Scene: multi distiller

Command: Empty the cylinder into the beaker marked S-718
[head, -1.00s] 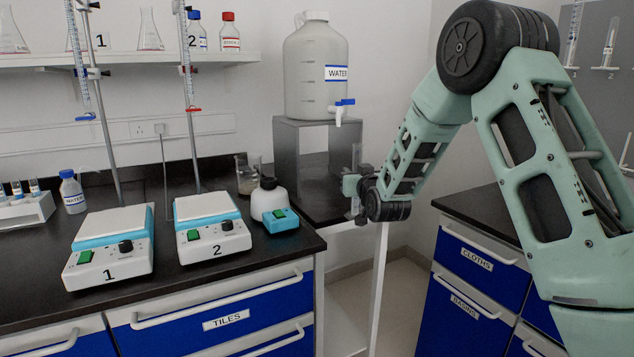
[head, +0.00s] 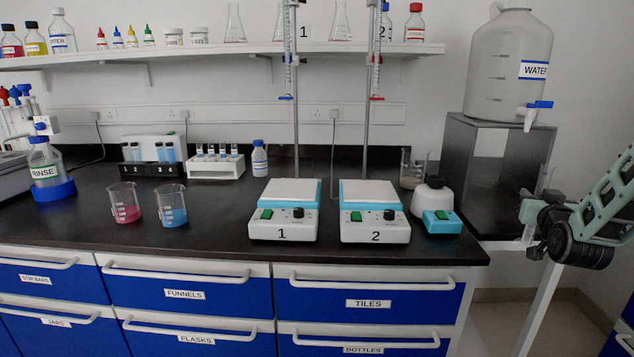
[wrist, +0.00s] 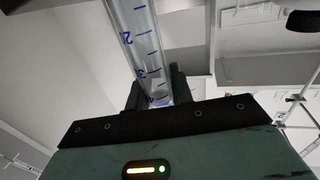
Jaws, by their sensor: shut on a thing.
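The cylinder (wrist: 142,45) is clear with blue graduations and stands between the fingers of my gripper (wrist: 155,92) in the wrist view. My gripper is shut on it. I cannot tell its liquid level. In the head view my gripper (head: 530,212) is at the right edge, in front of the metal stand. A beaker with pink liquid (head: 124,204) and a beaker with blue liquid (head: 172,206) stand side by side on the left bench. A third beaker (head: 412,168) stands behind hotplate 2. No beaker marking is readable, so I cannot tell which is S-718.
The bench front before the beakers is clear.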

